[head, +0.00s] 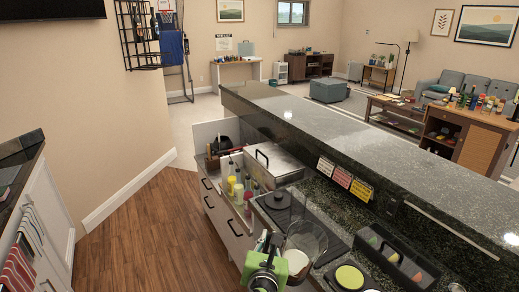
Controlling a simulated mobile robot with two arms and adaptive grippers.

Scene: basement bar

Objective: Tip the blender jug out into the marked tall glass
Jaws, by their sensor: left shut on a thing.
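A clear blender jug (309,238) with pale whitish contents in its lower part is at the bottom middle of the head view, over the bar's lower worktop. My left gripper (270,262), with green and dark parts, is shut at the jug's left side, apparently on its handle; the exact contact is hard to see. The jug looks roughly upright. My right gripper is not in view. I cannot pick out a marked tall glass with certainty; the clear shapes near the jug overlap.
Yellow-green round pieces (349,277) lie right of the jug. A dark caddy (393,258) stands farther right. Bottles (238,191) and a steel lidded box (270,162) stand behind to the left. The raised granite bar top (370,135) runs along the far side, largely clear.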

